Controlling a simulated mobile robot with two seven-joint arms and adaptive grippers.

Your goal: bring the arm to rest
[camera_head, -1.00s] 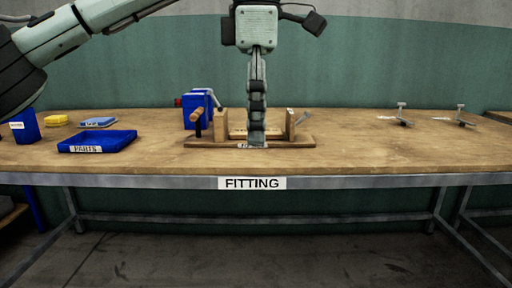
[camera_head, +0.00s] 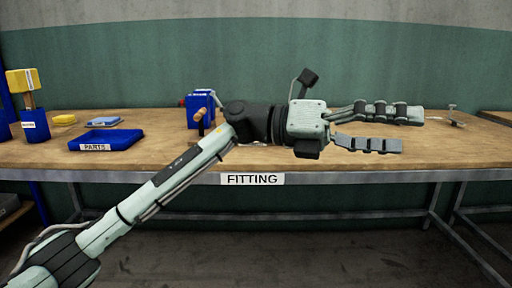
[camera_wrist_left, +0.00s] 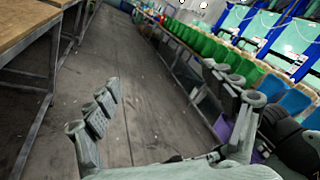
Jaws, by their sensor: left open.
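My left arm comes in from the lower left of the head view and reaches across the front of the workbench (camera_head: 340,177). My left gripper (camera_head: 400,130) points to the right, its two fingers apart with nothing between them. In the left wrist view the fingers of the left gripper (camera_wrist_left: 165,115) are also apart, with floor between them. The arm and gripper hide the middle of the bench, including most of the wooden fixture seen there earlier. My right gripper is not in view.
A blue PARTS tray (camera_head: 105,141), a yellow item (camera_head: 64,120), a blue box-like device (camera_head: 200,108) and a yellow-topped tool (camera_head: 23,82) in a blue bin (camera_head: 35,126) are at the left. A small metal piece (camera_head: 452,116) lies at the right. The wrist view shows open floor (camera_wrist_left: 140,65) and green bins (camera_wrist_left: 205,45).

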